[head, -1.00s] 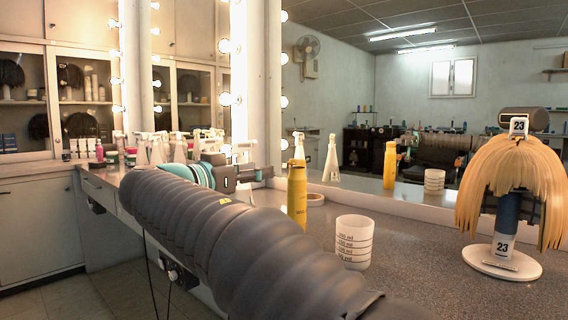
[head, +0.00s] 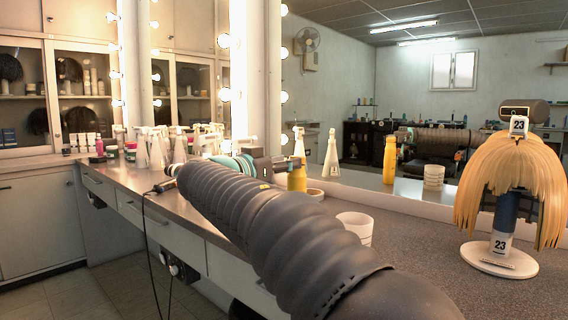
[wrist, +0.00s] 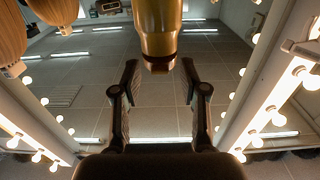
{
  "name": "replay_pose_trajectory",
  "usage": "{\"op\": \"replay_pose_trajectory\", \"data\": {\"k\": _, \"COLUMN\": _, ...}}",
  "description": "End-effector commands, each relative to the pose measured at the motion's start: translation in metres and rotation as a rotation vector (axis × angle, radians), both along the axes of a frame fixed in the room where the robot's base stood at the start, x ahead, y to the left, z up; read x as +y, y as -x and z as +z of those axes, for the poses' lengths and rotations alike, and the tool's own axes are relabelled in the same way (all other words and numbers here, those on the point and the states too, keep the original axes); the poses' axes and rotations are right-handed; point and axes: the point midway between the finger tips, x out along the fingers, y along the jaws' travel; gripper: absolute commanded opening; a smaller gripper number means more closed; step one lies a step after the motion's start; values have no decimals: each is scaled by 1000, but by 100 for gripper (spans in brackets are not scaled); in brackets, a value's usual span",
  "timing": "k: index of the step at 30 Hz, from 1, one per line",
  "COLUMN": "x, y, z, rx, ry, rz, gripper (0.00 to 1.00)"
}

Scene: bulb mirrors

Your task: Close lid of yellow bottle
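The yellow bottle (head: 297,180) stands on the counter, its lower part hidden behind my arm in the head view. In the wrist view its top part (wrist: 158,32) shows large at the upper middle, end pointing down, with a dark band near the tip. I cannot tell clearly how the lid sits. My gripper (wrist: 160,65) is open, one dark finger on each side of the bottle's end, with gaps on both sides. In the head view my gripper (head: 275,168) is close beside the bottle, partly hidden by my arm.
A white measuring cup (head: 355,228) stands right of the bottle, partly hidden by my arm. A blond wig on a stand (head: 505,190) is at the right. White spray bottles (head: 158,150) crowd the left counter. The mirror runs behind the bottle and reflects it.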

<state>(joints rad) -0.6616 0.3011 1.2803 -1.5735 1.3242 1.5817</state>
Motion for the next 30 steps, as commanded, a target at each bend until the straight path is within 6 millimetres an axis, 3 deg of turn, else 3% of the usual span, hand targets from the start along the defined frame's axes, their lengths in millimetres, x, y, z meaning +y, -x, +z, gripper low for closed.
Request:
{"op": "replay_pose_trajectory", "data": {"k": 1, "x": 0, "y": 0, "z": 0, "rx": 0, "ry": 0, "rz": 0, "gripper": 26}}
{"op": "replay_pose_trajectory", "data": {"k": 4, "x": 0, "y": 0, "z": 0, "rx": 0, "ry": 0, "rz": 0, "gripper": 1}}
{"op": "replay_pose_trajectory", "data": {"k": 30, "x": 1, "y": 0, "z": -19, "rx": -140, "ry": 110, "rz": 0, "gripper": 0}}
